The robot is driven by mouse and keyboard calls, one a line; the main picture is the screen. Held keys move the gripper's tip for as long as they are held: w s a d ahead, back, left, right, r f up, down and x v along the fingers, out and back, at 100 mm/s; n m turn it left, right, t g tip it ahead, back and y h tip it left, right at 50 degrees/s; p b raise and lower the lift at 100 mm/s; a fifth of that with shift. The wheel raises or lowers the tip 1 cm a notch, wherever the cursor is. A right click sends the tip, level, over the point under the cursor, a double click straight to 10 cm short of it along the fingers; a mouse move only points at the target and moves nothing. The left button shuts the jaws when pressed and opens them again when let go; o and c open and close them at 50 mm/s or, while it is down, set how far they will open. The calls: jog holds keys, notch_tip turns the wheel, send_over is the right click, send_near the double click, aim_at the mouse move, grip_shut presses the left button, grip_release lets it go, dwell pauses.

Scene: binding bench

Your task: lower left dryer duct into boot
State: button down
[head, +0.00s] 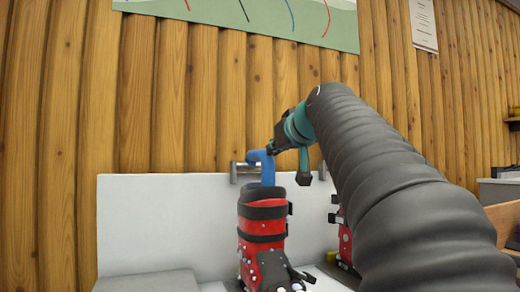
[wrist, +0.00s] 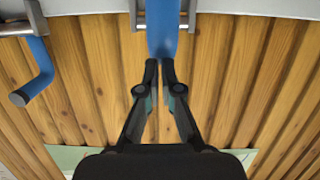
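The left dryer duct (head: 267,168) is a bent blue tube at the wall in the head view. Its upper part bends to the left, and it stands over the open top of a red and black boot (head: 262,222). Its lower end is hidden by the boot. The duct also shows at the top middle of the wrist view (wrist: 163,30). My gripper (head: 271,149) is at the duct's upper part. In the wrist view its fingertips (wrist: 159,68) are close together at the duct's near end, with only a narrow gap. I see nothing held between them; whether they touch the duct is unclear.
A metal bracket (head: 240,172) sits beside the duct on the white back panel (head: 150,225). Another blue duct (wrist: 38,70) shows in the wrist view. A second red boot (head: 344,243) is mostly hidden behind my arm. Wooden planks cover the wall.

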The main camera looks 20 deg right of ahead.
jog(key=shift+w+a+f, duration=0.1)
notch_tip(320, 180, up, 5)
jog(key=p, duration=0.4)
jog(key=f+b+v, duration=0.1)
jog(key=f+v, duration=0.1)
jog(key=v, duration=0.8)
jog(key=shift+s+f, duration=0.4)
jog(key=shift+s, duration=0.25)
jog(key=shift+a, duration=0.1)
